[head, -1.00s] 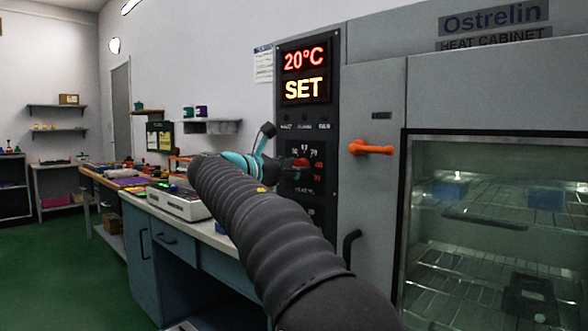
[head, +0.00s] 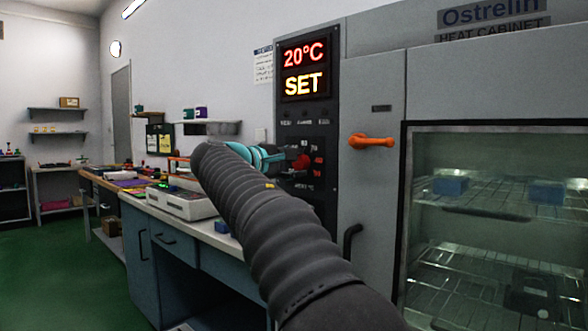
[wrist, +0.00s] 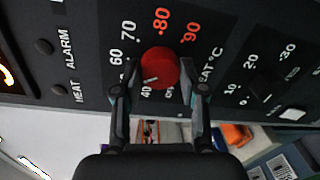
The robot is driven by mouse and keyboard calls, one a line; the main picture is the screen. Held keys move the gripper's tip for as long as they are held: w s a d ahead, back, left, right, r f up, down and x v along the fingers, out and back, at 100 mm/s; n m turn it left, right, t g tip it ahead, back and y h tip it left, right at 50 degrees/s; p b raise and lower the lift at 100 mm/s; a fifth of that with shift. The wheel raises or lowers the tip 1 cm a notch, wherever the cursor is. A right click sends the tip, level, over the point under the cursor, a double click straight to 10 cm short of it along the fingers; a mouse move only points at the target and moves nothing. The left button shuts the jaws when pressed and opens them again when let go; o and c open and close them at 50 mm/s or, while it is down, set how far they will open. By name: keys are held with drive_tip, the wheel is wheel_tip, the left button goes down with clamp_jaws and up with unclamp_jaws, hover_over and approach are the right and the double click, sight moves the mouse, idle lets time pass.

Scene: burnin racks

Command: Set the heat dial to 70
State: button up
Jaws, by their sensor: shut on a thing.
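The heat dial is a round red knob (wrist: 160,66) on the black control panel (head: 309,118), in the middle of the wrist view. Orange and white numbers ring it; 60, 70, 80 and 90 read clearly, and 40 shows below. Its white mark points down and left, near 40; a finger covers part of the scale there. My gripper (wrist: 159,76) is shut on the knob, one dark finger on each side. In the head view my gripper (head: 288,161) reaches the panel and partly hides the knob. The display (head: 304,69) reads 20°C and SET.
A second dial (wrist: 264,84) with smaller numbers sits right of the heat dial in the wrist view. An orange door handle (head: 371,141) and the glass-fronted cabinet stand right of the panel. A bench with a grey device (head: 182,202) lies left.

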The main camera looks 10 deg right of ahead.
drive_tip(key=m+b, duration=0.2)
drive_tip(key=m, duration=0.1)
drive_tip(key=shift+f+m, duration=0.15)
drive_tip(key=shift+m, duration=0.15)
drive_tip(key=m+b, duration=0.2)
drive_tip(key=m, duration=0.1)
drive_tip(key=shift+s, duration=0.1)
drive_tip(key=m+b, duration=0.2)
drive_tip(key=m, duration=0.1)
drive_tip(key=shift+m+t, duration=0.4)
drive_tip(key=shift+m+y+b, duration=0.3)
drive_tip(key=shift+m+b, duration=0.65)
drive_tip(key=shift+m, duration=0.75)
drive_tip(key=o, duration=1.1)
drive_tip(key=shift+o, duration=0.2)
